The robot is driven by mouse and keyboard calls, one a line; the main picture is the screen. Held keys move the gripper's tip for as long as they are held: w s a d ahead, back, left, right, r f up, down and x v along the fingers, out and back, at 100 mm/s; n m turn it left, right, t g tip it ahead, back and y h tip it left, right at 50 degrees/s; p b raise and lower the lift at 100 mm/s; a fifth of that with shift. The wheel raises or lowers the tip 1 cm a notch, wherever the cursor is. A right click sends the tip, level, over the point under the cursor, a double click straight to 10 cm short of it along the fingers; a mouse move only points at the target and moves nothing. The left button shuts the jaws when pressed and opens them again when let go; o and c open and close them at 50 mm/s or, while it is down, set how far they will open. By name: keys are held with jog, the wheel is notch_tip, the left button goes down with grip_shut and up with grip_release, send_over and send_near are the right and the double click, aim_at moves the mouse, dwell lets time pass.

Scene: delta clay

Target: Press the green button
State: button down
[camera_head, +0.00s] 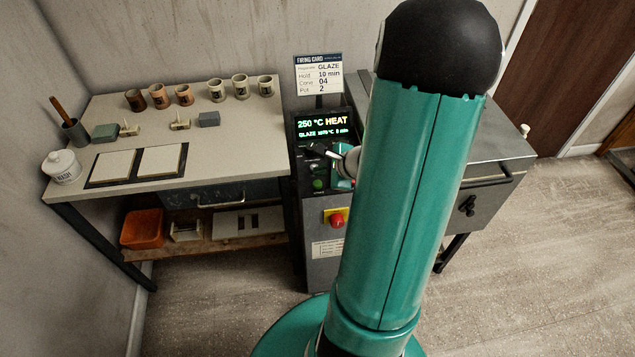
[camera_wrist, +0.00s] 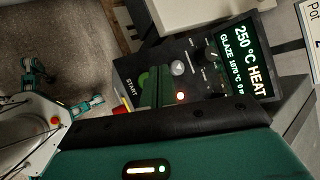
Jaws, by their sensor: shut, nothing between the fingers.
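The green button (camera_head: 319,184) is on the front of the dark control panel (camera_head: 314,205), below the display.
The display (camera_head: 323,125) reads 250 °C HEAT. A red knob (camera_head: 337,220) on a yellow plate is lower on the panel. A worktable (camera_head: 215,140) with cups stands left, and a grey metal kiln body (camera_head: 500,140) right.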

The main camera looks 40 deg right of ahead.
aim_at(321, 185)
jog(key=shift+r, duration=1.65)
jog(key=w+a+r+n+g+y, duration=0.1)
jog(key=a+r+n, duration=0.45)
jog(key=a, duration=0.35)
jog(key=a+r+n+g+y, duration=0.1)
jog(key=a+r+n+g, duration=0.1)
jog(key=a+r+n, duration=0.45)
jog(key=s+a+r+n+h, duration=0.3)
jog(key=s+a+r+n, duration=0.5)
jog(key=n, duration=0.5)
jog(key=shift+s+a+r+g, duration=0.15)
jog(key=shift+s+a+g, duration=0.15)
jog(key=shift+s+a, duration=1.2)
